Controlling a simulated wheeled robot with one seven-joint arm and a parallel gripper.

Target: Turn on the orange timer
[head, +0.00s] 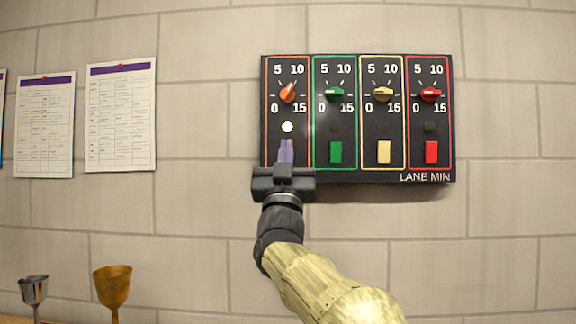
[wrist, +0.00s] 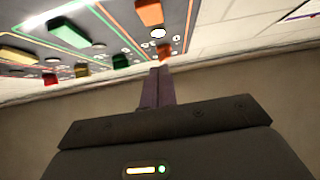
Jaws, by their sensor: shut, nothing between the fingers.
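The orange timer (head: 269,110) is the leftmost lane of the black wall panel. Its orange knob (head: 288,92) is tilted, and the round light below it (head: 287,127) is lit white. My gripper (head: 286,143) is shut and empty, its fingers upright in front of the lower part of this lane, just below the light. The fingers hide the orange button in the head view. In the wrist view the orange button (wrist: 149,12) shows near the top edge, with the shut fingers (wrist: 160,70) below it in the picture. I cannot tell whether they touch the panel.
Green (head: 335,152), beige (head: 384,152) and red (head: 431,152) buttons sit in the lanes to the right, their lights dark. Papers (head: 121,115) hang on the wall at left. A silver cup (head: 34,289) and a bronze cup (head: 112,285) stand at lower left.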

